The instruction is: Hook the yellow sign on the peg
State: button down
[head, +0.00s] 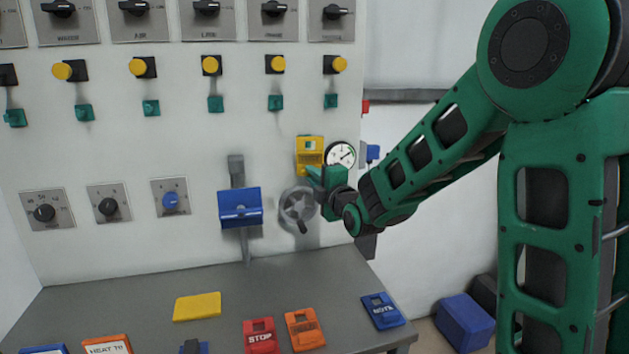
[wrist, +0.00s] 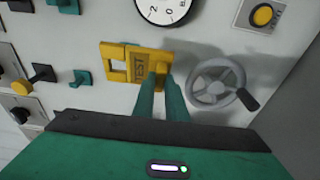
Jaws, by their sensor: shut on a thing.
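The yellow sign (wrist: 136,68), with a square cut-out at one end and lettering that seems to read TEST, is held by its lettered end between the green fingers of my gripper (wrist: 158,82). In the head view the sign (head: 309,150) stands roughly upright in front of the wall panel, just above my gripper (head: 317,176) and left of the round gauge. I cannot tell whether it touches the panel. Teal hook-like pegs (head: 275,103) stick out of the panel in a row under the yellow knobs; another teal peg (wrist: 82,78) shows left of the sign in the wrist view. Which peg is meant is unclear.
A grey handwheel (head: 298,208) and a blue holder (head: 240,208) on a grey bracket stick out near my gripper. The grey table (head: 140,290) below carries a yellow plate (head: 197,306), red STOP sign (head: 260,336), orange sign (head: 304,329) and blue sign (head: 382,311).

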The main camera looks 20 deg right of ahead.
jog(key=shift+w+f, duration=0.1)
jog(key=shift+w, duration=1.65)
jog(key=shift+w+f, duration=0.35)
jog(key=shift+w, duration=0.35)
jog(key=c, duration=1.7)
grip_release()
